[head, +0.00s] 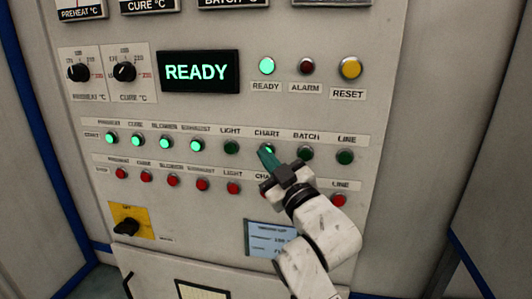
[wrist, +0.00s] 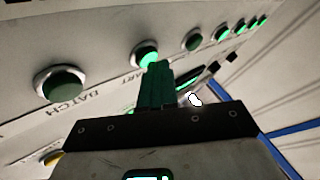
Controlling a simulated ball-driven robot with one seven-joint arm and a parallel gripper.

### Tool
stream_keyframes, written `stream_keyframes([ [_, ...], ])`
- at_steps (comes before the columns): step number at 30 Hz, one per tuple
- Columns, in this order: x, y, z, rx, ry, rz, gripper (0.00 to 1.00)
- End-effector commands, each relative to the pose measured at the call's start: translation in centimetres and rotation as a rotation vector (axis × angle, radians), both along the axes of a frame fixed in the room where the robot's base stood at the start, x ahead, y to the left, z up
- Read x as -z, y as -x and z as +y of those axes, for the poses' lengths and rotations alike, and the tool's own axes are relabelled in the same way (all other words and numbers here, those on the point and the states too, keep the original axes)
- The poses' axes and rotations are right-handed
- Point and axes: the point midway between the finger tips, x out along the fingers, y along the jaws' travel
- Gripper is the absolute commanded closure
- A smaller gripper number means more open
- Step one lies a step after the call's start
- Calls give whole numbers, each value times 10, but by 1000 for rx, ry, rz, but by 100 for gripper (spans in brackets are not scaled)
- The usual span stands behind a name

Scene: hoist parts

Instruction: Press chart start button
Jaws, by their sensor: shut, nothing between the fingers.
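The chart start button (head: 269,149) is in the upper row of green buttons, under the CHART label. It is glowing green and partly hidden by my fingertips. It also shows in the wrist view (wrist: 145,53), lit in its metal ring, with its lower right edge behind the fingers. My gripper (head: 265,153) is shut and empty, with its green fingers together and pointing at the panel. In the wrist view, the fingertips (wrist: 157,65) overlap the button; I cannot tell whether they touch it.
The dark BATCH start button (wrist: 63,83) and dark LIGHT start button (head: 231,147) flank it. A row of red stop buttons (head: 202,184) lies below, partly hidden by my arm. The display (head: 199,72) reads READY. RESET (head: 350,68) is upper right.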

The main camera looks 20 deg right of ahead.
Motion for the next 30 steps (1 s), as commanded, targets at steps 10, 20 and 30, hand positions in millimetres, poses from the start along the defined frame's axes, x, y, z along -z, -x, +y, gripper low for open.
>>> stream_keyframes([
  [10,1,12,9,0,-1,2,100],
  [20,1,14,10,-1,-1,1,100],
  [30,1,37,27,-1,0,3,100],
])
